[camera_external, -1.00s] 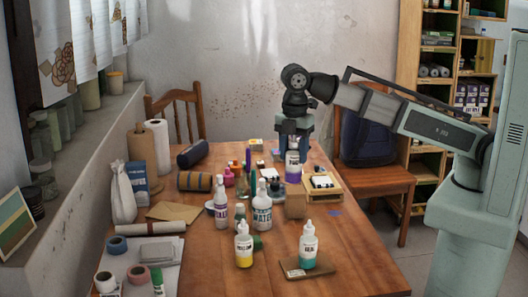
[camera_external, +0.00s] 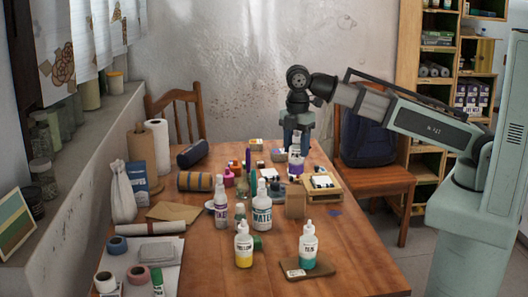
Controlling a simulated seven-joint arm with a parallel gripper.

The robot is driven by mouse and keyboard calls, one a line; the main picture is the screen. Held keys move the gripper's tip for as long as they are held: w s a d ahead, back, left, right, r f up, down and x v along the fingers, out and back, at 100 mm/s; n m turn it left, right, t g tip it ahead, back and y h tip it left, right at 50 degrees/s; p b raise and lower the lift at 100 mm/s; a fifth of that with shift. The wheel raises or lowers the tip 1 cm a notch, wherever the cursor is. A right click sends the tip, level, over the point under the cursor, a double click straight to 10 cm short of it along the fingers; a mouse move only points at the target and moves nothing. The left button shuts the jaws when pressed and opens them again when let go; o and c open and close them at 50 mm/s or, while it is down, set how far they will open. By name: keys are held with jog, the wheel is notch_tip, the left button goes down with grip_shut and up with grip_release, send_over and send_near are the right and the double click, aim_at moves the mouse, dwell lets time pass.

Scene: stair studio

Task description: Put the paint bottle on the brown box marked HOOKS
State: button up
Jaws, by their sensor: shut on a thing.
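A white paint bottle with a purple band (camera_external: 295,169) is upright at my gripper (camera_external: 297,138), toward the far right part of the table. My gripper points down and is shut on this bottle, near its upper part; the fingertips are hard to make out. A small brown box (camera_external: 295,205) stands just below and in front of the bottle in the picture. Any marking on the box is too small to read. The bottle's base shows above the box's top edge; I cannot tell its exact height or depth relative to the box.
A wooden tray with a white card (camera_external: 325,184) lies right of the box. A WATER bottle (camera_external: 262,213), a yellow bottle (camera_external: 244,247) and a teal bottle (camera_external: 309,249) on a brown board stand nearer. The table's right front (camera_external: 355,255) is clear.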

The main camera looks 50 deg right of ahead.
aim_at(296, 162)
jog(key=shift+f, duration=2.7)
jog(key=shift+f, duration=0.15)
jog(key=o, duration=1.1)
notch_tip(296, 162, up, 12)
jog(key=shift+r, duration=0.15)
